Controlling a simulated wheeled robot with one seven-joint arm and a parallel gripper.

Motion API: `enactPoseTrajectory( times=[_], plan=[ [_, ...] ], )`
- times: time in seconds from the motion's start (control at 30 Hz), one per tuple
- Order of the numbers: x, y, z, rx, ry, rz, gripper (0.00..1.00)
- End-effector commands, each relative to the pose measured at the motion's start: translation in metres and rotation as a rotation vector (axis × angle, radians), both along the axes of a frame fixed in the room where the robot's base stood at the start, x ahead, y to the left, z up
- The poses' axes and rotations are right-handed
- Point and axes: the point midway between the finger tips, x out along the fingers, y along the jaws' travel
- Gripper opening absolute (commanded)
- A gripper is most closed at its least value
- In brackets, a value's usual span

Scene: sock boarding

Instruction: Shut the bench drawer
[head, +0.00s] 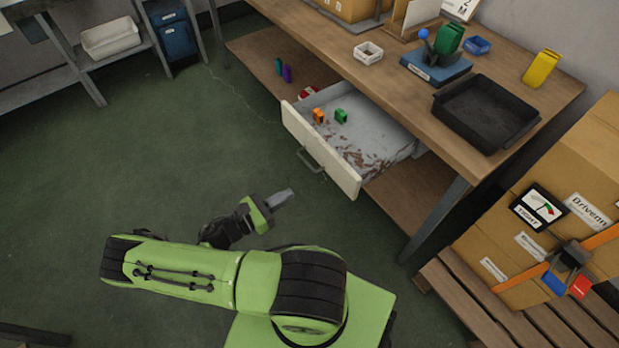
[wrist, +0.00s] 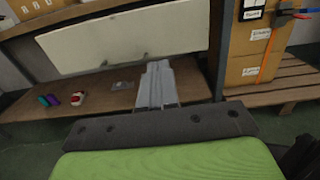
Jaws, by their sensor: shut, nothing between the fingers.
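The bench drawer (head: 372,146) is pulled out from under the wooden bench top (head: 400,84). Its white front panel (head: 318,148) has a metal handle (head: 311,160). An orange item (head: 318,115) and a green item (head: 341,116) lie inside on a worn grey floor. In the wrist view the white front (wrist: 120,41) stretches across above my fingers. My gripper (head: 290,193) is shut and empty, in front of the drawer and apart from the handle in the head view. It also shows in the wrist view (wrist: 157,75), pointing toward the bench's lower shelf.
A black tray (head: 487,112), a blue block with a green piece (head: 436,66) and a yellow item (head: 541,68) stand on the bench. Strapped cardboard boxes (head: 560,200) on a pallet (head: 500,310) stand at right. Green floor (head: 190,150) is clear at left.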

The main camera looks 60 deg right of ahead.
Motion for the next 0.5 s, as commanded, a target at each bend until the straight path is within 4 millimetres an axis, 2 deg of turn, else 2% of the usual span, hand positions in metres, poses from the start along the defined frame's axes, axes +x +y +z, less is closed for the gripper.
enactPoseTrajectory(
  times=[0.5],
  plan=[
    [-0.050, -0.094, 0.000, 0.002, -0.003, -0.009, 0.00]
  ],
)
